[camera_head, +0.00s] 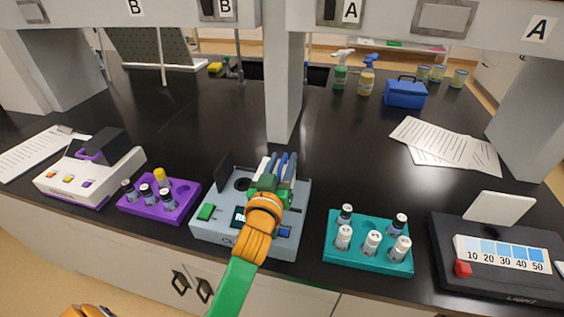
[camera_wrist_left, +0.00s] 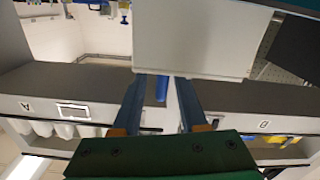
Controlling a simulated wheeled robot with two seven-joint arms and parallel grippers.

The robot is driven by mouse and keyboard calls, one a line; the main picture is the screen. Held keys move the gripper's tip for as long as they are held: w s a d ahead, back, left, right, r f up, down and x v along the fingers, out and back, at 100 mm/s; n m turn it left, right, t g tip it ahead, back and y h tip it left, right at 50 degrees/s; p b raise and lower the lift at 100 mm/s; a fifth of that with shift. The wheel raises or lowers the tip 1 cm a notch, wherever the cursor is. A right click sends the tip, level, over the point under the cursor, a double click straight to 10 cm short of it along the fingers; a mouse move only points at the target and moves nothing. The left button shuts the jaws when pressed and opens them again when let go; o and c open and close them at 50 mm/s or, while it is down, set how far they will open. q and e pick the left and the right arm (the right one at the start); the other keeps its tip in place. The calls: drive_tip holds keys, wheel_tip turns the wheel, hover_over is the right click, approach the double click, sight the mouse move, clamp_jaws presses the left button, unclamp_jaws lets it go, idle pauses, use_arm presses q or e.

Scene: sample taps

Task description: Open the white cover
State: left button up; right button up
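My left gripper (camera_head: 277,168) is over the right half of the grey-blue device (camera_head: 205,228) in the middle of the bench. White parts of what looks like the white cover (camera_head: 263,165) show beside its blue fingers; the fingers hide the rest, so its angle is unclear. In the left wrist view the two fingers (camera_wrist_left: 163,78) are apart, with a gap between them. A broad white panel (camera_wrist_left: 195,38) lies just beyond their tips; I cannot tell whether it is the cover or the pillar. My right gripper is not in view.
A dark lid (camera_head: 221,172) stands up at the device's left side. A purple rack (camera_head: 145,210) is to the left and a teal rack (camera_head: 340,250) to the right, both with vials. A grey pillar (camera_head: 283,90) rises close behind the device. A black device (camera_head: 450,262) is far right.

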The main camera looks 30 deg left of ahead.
use_arm(q)
drive_tip(key=b+v, duration=0.1)
drive_tip(key=v, duration=0.5)
drive_tip(key=shift+s+f+b, duration=0.1)
drive_tip(key=shift+s+b, duration=0.15)
drive_tip(key=shift+b, duration=0.15)
drive_tip(key=shift+s+d, duration=0.15)
drive_tip(key=shift+s, duration=0.25)
drive_tip(key=shift+w, duration=0.15)
